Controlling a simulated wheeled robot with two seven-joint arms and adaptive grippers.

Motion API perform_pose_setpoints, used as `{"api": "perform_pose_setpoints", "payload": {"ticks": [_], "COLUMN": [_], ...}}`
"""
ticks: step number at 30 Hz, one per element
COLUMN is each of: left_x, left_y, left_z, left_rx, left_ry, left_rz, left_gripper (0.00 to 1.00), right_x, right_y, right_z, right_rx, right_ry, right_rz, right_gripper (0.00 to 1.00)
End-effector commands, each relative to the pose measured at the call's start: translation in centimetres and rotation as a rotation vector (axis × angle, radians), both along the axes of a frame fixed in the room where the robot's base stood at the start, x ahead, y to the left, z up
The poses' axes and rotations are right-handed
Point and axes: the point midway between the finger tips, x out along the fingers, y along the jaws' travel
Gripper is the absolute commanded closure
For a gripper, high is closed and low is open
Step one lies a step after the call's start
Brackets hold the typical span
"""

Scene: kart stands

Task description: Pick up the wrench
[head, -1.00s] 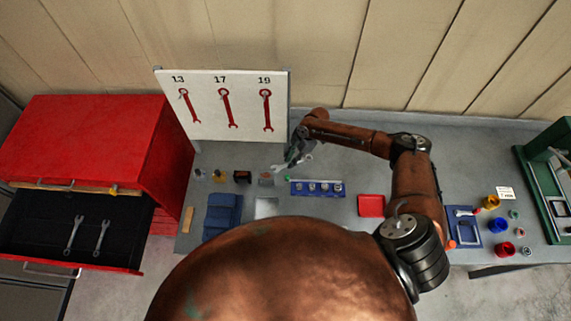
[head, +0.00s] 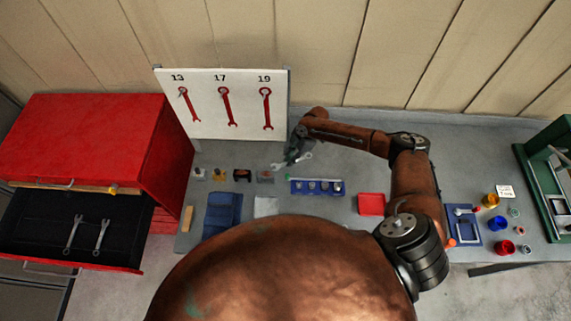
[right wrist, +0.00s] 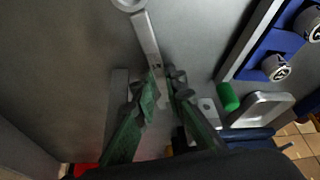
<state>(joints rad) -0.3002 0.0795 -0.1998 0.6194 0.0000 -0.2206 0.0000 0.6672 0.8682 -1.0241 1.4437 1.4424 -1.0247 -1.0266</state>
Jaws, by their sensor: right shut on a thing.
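A silver wrench (head: 305,157) lies across my right gripper (head: 292,156) in the head view, in front of the white board. In the right wrist view the wrench (right wrist: 147,38) runs from its ring end at the top edge down between the green fingers. My right gripper (right wrist: 162,88) is shut on its shaft there. The wrench's lower end is partly hidden by the fingers. Two more silver wrenches, a left one (head: 73,235) and a right one (head: 101,236), lie in the open black drawer. My left gripper is not in view.
The white board (head: 205,125) shows red wrench shapes under 13, 17 and 19. A blue socket holder (head: 316,195) is close to the right of the gripper. A red tray (head: 371,204) and red cabinet (head: 90,140) stand farther off.

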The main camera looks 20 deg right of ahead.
Motion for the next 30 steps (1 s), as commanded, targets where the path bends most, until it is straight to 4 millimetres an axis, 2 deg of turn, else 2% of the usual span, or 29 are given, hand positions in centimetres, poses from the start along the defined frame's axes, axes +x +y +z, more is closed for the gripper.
{"api": "perform_pose_setpoints", "payload": {"ticks": [11, 17, 27, 30], "left_x": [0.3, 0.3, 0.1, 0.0], "left_y": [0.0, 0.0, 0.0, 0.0], "left_z": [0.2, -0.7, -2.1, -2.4], "left_rx": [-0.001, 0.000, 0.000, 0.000], "left_ry": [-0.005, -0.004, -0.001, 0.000], "left_rz": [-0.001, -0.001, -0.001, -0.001], "left_gripper": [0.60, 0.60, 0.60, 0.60], "right_x": [0.0, -0.4, -0.3, -2.1], "right_y": [0.0, 0.2, 0.1, 0.9], "right_z": [0.3, 0.9, 7.0, 7.0], "right_rx": [-0.001, 0.001, 0.000, 0.000], "right_ry": [0.000, 0.000, -0.003, 0.003], "right_rz": [0.000, 0.001, 0.002, 0.004], "right_gripper": [1.00, 1.00, 1.00, 1.00]}}
